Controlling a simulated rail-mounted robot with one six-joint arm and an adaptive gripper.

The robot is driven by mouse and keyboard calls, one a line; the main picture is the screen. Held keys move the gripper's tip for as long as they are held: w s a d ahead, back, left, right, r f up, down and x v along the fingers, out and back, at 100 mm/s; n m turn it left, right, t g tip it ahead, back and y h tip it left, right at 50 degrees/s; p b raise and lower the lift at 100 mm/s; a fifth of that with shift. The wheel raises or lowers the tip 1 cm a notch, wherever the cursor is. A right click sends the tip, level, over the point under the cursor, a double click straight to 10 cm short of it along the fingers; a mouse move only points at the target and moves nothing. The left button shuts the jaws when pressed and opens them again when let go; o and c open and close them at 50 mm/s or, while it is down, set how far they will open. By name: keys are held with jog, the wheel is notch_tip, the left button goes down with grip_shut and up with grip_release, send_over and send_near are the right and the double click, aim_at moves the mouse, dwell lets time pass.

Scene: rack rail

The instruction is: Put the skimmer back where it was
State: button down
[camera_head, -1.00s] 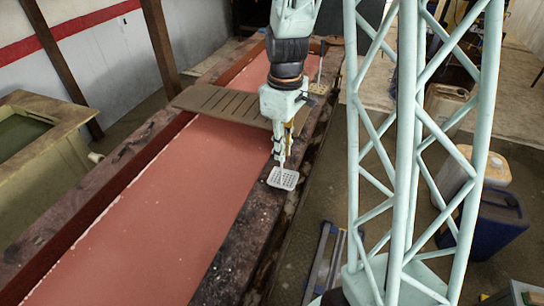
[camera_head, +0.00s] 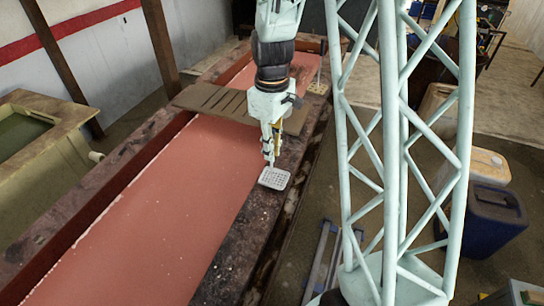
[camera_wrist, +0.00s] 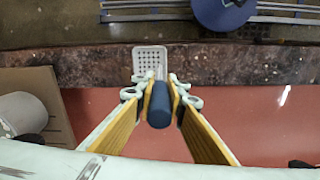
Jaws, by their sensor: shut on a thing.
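My gripper (camera_head: 268,150) points down above the near edge of the trough and is shut on the skimmer. The skimmer's pale, square, perforated head (camera_head: 274,179) hangs below the fingers, in front of the trough's dark rim. I cannot tell whether it touches the rim. In the wrist view, the skimmer's dark blue handle (camera_wrist: 159,106) stands between the two yellow-lined fingers of my gripper (camera_wrist: 159,92), and its white head (camera_wrist: 149,61) shows beyond them over the rim. The part of the handle between the fingers is partly hidden.
The long trough holds red liquid (camera_head: 165,205) inside a worn dark rim (camera_head: 238,235). A grooved brown board (camera_head: 212,102) lies across it, close behind my gripper. A small pale piece with an upright rod (camera_head: 318,88) stands on the rim farther back. Jugs (camera_head: 495,222) stand on the floor right.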

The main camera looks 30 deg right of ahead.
jog(key=shift+f, duration=1.5)
jog(key=c, duration=2.6)
grip_release()
jog(key=shift+c, duration=0.2)
jog(key=shift+r, duration=0.2)
jog(key=shift+r, duration=5.95)
